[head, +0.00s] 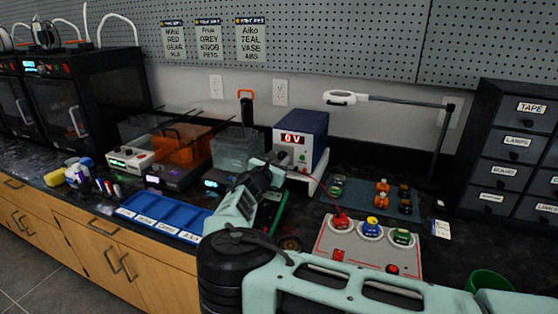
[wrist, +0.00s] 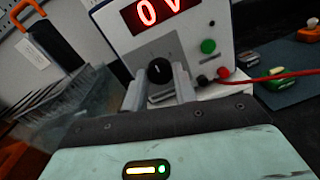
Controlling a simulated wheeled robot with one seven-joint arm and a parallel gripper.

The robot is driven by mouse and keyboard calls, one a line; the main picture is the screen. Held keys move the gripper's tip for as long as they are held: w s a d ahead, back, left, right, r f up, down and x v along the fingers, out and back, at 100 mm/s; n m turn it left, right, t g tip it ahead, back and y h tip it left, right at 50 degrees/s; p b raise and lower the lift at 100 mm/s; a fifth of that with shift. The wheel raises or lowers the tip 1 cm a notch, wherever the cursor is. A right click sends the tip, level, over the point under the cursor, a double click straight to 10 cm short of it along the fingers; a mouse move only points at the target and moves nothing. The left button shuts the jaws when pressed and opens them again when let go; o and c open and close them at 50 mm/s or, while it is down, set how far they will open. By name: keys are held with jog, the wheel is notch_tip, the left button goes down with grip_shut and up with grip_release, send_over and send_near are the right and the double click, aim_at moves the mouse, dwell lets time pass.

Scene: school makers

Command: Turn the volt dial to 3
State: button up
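The volt dial (wrist: 159,71) is a round black knob on the front of a white-faced power supply (wrist: 120,40), its short white mark pointing about straight up. The red display (wrist: 158,12) above it reads 0 V. The power supply (head: 300,140) shows in the head view as a blue box on a white stand. My gripper (wrist: 161,82) has its two grey fingers apart, one on each side of the knob. I cannot tell whether they touch it.
Green, black and red terminals (wrist: 208,46) sit right of the dial, with a red lead (wrist: 280,75) leading away. A grey board (head: 350,250) with red, blue and green posts lies right of my arm. A blue tray (head: 165,217) and clear tanks stand left.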

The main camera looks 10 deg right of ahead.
jog(key=shift+m+b, duration=0.3)
jog(key=shift+b, duration=0.1)
jog(key=shift+f+m+b, duration=0.15)
jog(key=shift+m+b, duration=0.85)
jog(key=m+b, duration=0.3)
jog(key=shift+f+m+b, duration=0.1)
jog(key=shift+m+b, duration=0.2)
jog(key=shift+b, duration=0.1)
jog(key=m+b, duration=0.3)
jog(key=shift+s+y, duration=0.1)
jog(key=shift+y, duration=0.2)
jog(key=shift+d+r+m+b, duration=0.1)
jog(key=shift+r+m+b, duration=0.1)
jog(key=shift+m+b, duration=1.1)
jog(key=shift+r, duration=0.1)
jog(key=o, duration=1)
